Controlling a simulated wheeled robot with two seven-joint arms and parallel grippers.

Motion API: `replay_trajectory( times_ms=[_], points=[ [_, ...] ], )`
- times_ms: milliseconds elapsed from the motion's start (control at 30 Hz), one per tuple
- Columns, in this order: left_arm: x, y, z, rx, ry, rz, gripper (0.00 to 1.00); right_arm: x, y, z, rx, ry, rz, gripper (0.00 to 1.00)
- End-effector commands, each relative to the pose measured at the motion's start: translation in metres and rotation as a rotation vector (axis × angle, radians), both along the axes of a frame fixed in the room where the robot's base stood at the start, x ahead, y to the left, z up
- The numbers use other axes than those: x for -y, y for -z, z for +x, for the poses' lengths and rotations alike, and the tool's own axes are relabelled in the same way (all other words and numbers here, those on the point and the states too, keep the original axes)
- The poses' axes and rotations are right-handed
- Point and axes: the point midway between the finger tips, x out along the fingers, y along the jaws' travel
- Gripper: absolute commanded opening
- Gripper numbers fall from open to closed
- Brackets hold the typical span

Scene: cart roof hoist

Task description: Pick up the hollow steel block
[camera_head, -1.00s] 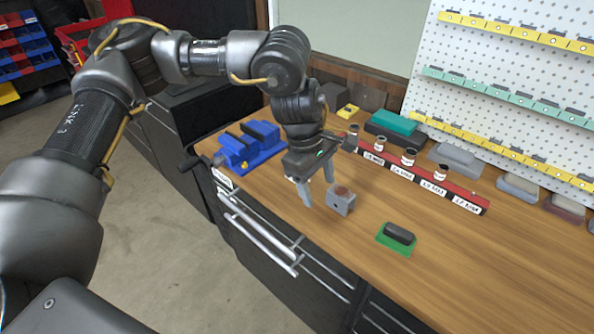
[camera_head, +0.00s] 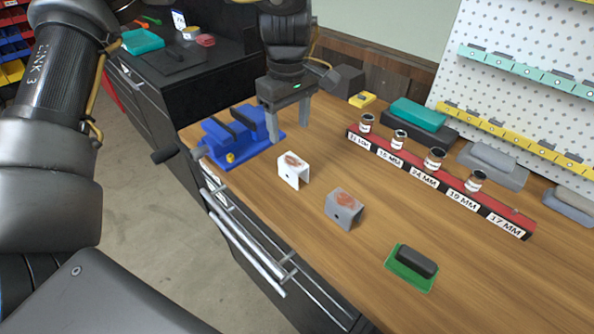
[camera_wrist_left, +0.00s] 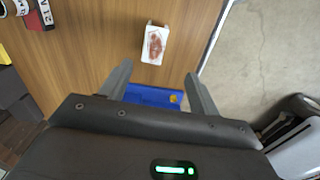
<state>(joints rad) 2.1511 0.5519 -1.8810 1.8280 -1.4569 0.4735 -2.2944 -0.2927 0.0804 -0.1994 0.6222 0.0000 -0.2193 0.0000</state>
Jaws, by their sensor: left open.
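Two small blocks with reddish-brown tops stand on the wooden bench. One is a white, open channel-shaped block (camera_head: 292,171); the other is a grey block (camera_head: 344,208) with a small round hole in its side. I cannot tell for certain which is the hollow steel block. My left gripper (camera_head: 288,128) is open and empty, pointing down beside the blue vise, behind the white block. In the left wrist view the white block (camera_wrist_left: 155,45) lies beyond the open fingertips (camera_wrist_left: 157,75), apart from them. My right gripper is not in view.
The blue vise (camera_head: 236,138) stands at the bench's left edge, close to my left gripper. A green-based brush-like block (camera_head: 412,267) lies at the front right. Bare wood surrounds the two blocks.

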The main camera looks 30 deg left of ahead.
Motion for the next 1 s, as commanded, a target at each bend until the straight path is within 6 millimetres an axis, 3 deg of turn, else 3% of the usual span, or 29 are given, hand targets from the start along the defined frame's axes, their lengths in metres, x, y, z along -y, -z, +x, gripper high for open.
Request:
replay_trajectory(
  times_ms=[33, 133, 333, 633, 1000],
  points=[
    [-0.001, 0.010, 0.000, 0.000, -0.002, 0.000, 0.62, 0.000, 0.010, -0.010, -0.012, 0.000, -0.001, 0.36],
    [-0.003, 0.015, -0.001, 0.000, -0.005, 0.000, 0.62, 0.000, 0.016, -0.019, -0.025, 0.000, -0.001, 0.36],
    [-0.006, 0.018, -0.003, -0.002, -0.012, 0.001, 0.62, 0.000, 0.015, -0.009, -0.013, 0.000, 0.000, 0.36],
    [-0.006, 0.061, -0.003, -0.004, -0.013, 0.000, 0.62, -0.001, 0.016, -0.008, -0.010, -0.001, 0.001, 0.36],
    [-0.003, 0.080, -0.003, -0.004, -0.010, 0.001, 0.62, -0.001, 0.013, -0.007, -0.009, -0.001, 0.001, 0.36]
  ],
)
